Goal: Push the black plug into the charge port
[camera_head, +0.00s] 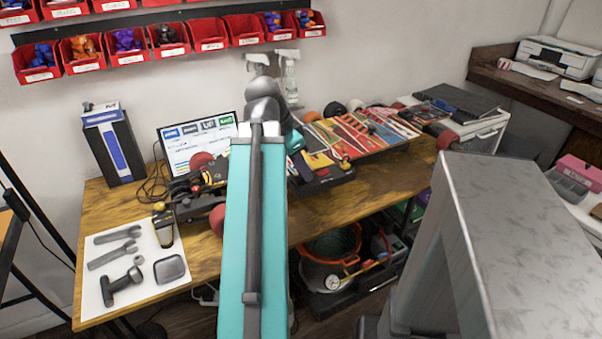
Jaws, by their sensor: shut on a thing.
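A skateboard with a colourful deck (365,128) lies wheels-up across the table, partly hidden by my arm. Its red wheels show at the left (218,220) and right (447,137), with dark truck parts (195,188) at the left end. My teal and grey arm reaches away over the table and bends down near the board's middle. My gripper is hidden behind my arm. I cannot make out the black plug or the charge port.
The wooden table (190,256) carries a mat with wrenches (98,295), a monitor (197,145), a dark box (113,150) and black cables (152,190). Spray bottles (290,80) stand behind my arm. Red bins (208,36) line the wall above. A basket (332,245) sits below.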

